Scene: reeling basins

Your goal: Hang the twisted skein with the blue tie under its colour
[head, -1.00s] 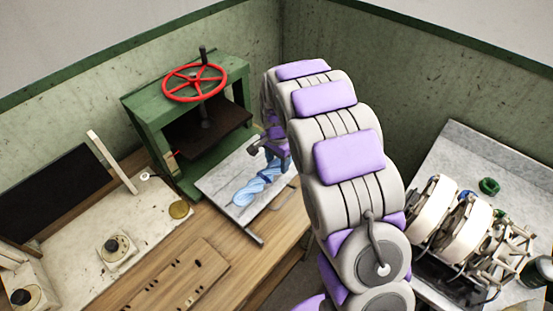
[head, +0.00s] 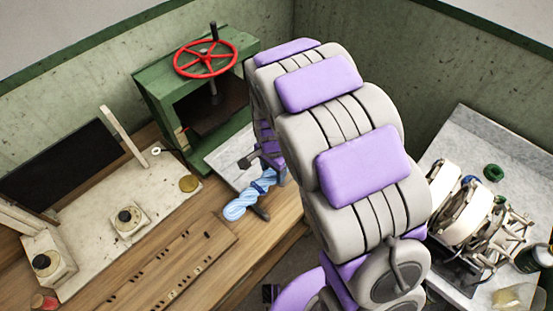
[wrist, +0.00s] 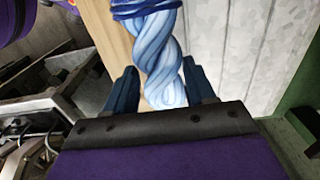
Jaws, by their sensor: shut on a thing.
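The light blue twisted skein (head: 242,203) is held in my gripper (head: 269,178) over the wooden bench, just off the front edge of the grey slab. In the wrist view the skein (wrist: 162,62) lies between my two dark fingers (wrist: 162,92), with a darker blue tie (wrist: 140,8) wrapped around it at the top edge of the picture. The jaws are shut on the skein. Its far end is out of the wrist view. My arm covers part of the head view. I cannot make out a hanging place for blue.
A green press (head: 160,92) with a red handwheel (head: 206,58) stands behind the grey slab (head: 226,154). A slotted wooden board (head: 165,270) lies on the bench front. A black panel (head: 70,165) stands at left. White reels (head: 462,215) stand on the right table.

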